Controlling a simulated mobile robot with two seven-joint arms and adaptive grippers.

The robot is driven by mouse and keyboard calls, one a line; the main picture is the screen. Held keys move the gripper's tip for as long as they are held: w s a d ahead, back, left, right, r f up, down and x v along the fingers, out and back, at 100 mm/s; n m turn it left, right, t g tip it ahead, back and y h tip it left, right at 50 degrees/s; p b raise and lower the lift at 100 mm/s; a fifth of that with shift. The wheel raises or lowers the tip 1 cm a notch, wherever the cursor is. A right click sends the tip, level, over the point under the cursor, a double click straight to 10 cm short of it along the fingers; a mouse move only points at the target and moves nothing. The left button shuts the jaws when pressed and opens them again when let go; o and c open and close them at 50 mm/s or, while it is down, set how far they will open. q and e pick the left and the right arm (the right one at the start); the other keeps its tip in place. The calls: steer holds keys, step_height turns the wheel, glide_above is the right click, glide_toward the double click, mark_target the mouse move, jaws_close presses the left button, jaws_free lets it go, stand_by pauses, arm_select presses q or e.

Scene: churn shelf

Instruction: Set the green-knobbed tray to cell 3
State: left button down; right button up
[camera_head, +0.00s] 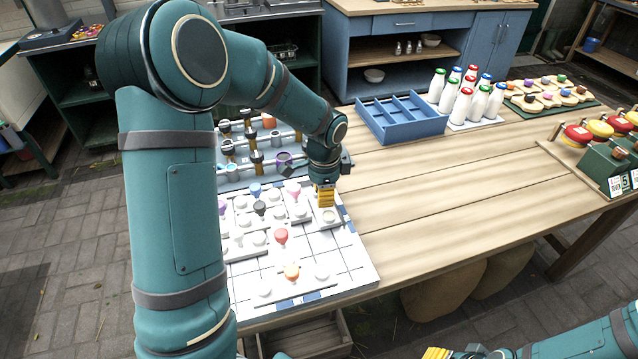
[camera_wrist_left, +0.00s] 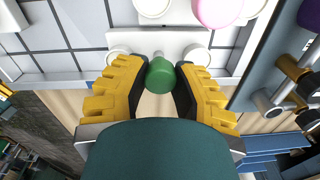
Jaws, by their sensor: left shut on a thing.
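My left gripper (camera_head: 325,194) is over the right part of a white grid board (camera_head: 345,262). In the left wrist view its yellow fingers (camera_wrist_left: 158,88) are shut on the green knob (camera_wrist_left: 159,73) of a small white tray (camera_wrist_left: 187,40). White round pieces sit at both ends of this tray. In the head view my fingers hide the knob, and part of the tray (camera_head: 329,221) shows below them. I cannot tell whether the tray touches the board. No cell number is readable. My right gripper (camera_head: 437,353) is at the bottom edge, mostly cut off.
A blue divided crate (camera_head: 402,122) and milk bottles (camera_head: 463,103) stand farther back. The table's middle (camera_head: 450,180) is clear.

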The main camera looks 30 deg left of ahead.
arm_select(q)
steer(key=s+d, duration=0.2)
steer(key=d, duration=0.1)
steer(key=s+d, duration=0.3)
steer(key=shift+s+d+b, duration=0.25)
steer(key=shift+b, duration=0.1)
steer(key=c, duration=0.7)
jaws_free()
steer(key=shift+r, duration=0.1)
step_height(320, 180, up, 12)
steer(key=shift+s+d+f, duration=0.1)
steer(key=shift+s, duration=0.05)
